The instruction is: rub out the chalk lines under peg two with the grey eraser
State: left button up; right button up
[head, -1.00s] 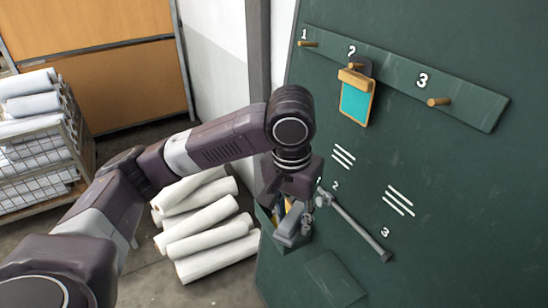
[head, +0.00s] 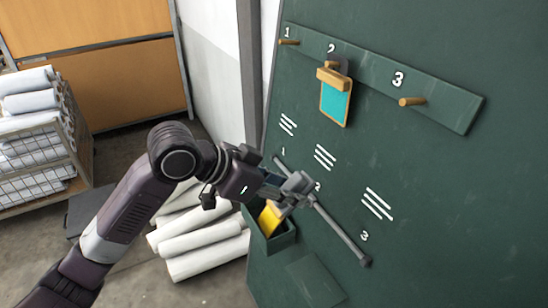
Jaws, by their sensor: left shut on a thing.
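My left gripper (head: 288,186) is at the lower left of the green board, shut on a grey block, which looks like the grey eraser (head: 298,184). The chalk lines under peg two (head: 325,157) are white slanted strokes, just above and to the right of the gripper, with a small 2 below them. They are unbroken. Peg two sits under the painted 2 (head: 331,48) and is mostly hidden by a hanging clipboard (head: 336,101) with a teal sheet. I cannot tell if the eraser touches the board. My right gripper is not in view.
Other chalk lines stand at left (head: 288,124) and right (head: 377,203). A grey bar (head: 340,235) slants across the board beside the gripper. A green box (head: 284,240) with a yellow thing (head: 269,217) is below. White rolls (head: 205,250) lie on the floor.

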pick_arm(q)
jog(key=w+d+r+m+h, duration=0.1)
jog(key=w+r+m+h, duration=0.1)
jog(key=w+h, duration=0.25)
jog(key=n+t+h, duration=0.2)
jog(key=t, duration=0.3)
send_near(314, 148)
jog(key=shift+x, duration=2.3)
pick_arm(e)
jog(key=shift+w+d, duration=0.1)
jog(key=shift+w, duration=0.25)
pick_arm(q)
jog(key=shift+w+d+r, duration=0.1)
jog(key=shift+w, duration=0.05)
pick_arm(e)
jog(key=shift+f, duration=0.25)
pick_arm(q)
jog(key=shift+w+d+b, duration=0.4)
jog(key=shift+d+b, duration=0.25)
jog(key=shift+b, duration=0.2)
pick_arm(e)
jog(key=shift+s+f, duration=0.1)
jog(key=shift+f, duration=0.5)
